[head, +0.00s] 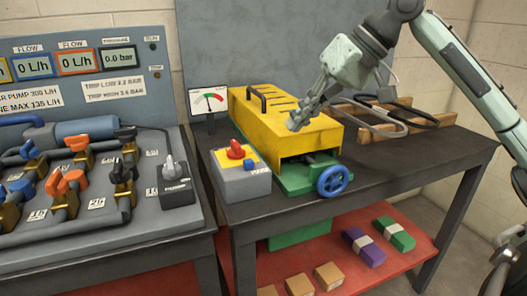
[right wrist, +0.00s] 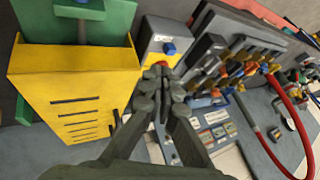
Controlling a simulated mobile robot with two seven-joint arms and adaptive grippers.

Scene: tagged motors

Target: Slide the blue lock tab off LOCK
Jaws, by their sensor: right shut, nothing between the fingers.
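My right gripper (head: 293,125) is shut and empty. In the head view it is in front of the yellow machine cover, to the right of the switch box and higher than it, apart from the tab. The lettering on the box is too small to read. My left gripper is out of view.
The yellow cover (head: 285,128) on a green machine with a blue handwheel (head: 334,181) stands right of the box. A gauge (head: 208,101) stands behind it. A valve panel (head: 90,190) is at left. A wooden frame (head: 395,118) lies at back right.

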